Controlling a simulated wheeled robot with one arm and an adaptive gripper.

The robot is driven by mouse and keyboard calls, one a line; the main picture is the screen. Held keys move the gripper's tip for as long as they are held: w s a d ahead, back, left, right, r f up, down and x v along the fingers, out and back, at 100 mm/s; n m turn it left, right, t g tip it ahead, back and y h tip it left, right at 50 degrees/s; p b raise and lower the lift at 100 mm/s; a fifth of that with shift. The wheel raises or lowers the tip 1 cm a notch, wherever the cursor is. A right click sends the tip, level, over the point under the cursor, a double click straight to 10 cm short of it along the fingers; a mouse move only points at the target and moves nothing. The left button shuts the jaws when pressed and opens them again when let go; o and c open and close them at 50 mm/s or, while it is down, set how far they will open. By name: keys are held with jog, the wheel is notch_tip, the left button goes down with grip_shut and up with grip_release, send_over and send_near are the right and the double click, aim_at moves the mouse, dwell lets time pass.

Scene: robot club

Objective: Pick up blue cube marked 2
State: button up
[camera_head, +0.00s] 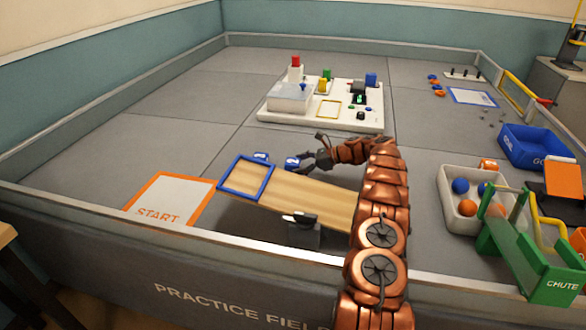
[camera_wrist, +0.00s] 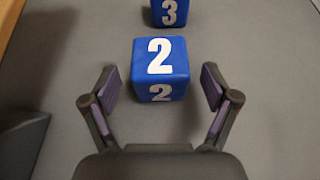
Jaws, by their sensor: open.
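The blue cube marked 2 (camera_wrist: 160,70) stands on the grey floor in the wrist view, with white 2s on its top and front faces. It also shows in the head view as a small blue cube (camera_head: 292,163) beside my gripper (camera_head: 312,160). In the wrist view my gripper (camera_wrist: 160,95) is open, with a finger on each side of the cube's near part and gaps between fingers and cube. Another blue cube marked 3 (camera_wrist: 169,12) stands just beyond it, partly cut off by the top edge; it also shows in the head view (camera_head: 261,156).
A wooden ramp (camera_head: 305,201) with a blue-framed end (camera_head: 246,178) lies close in front of the cubes. A white board with blocks (camera_head: 320,117) stands behind. A bin of balls (camera_head: 462,190) and a green chute (camera_head: 525,250) are at right.

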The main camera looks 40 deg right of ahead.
jog(key=shift+x, duration=1.3)
jog(key=shift+c, duration=0.4)
jog(key=c, duration=1.2)
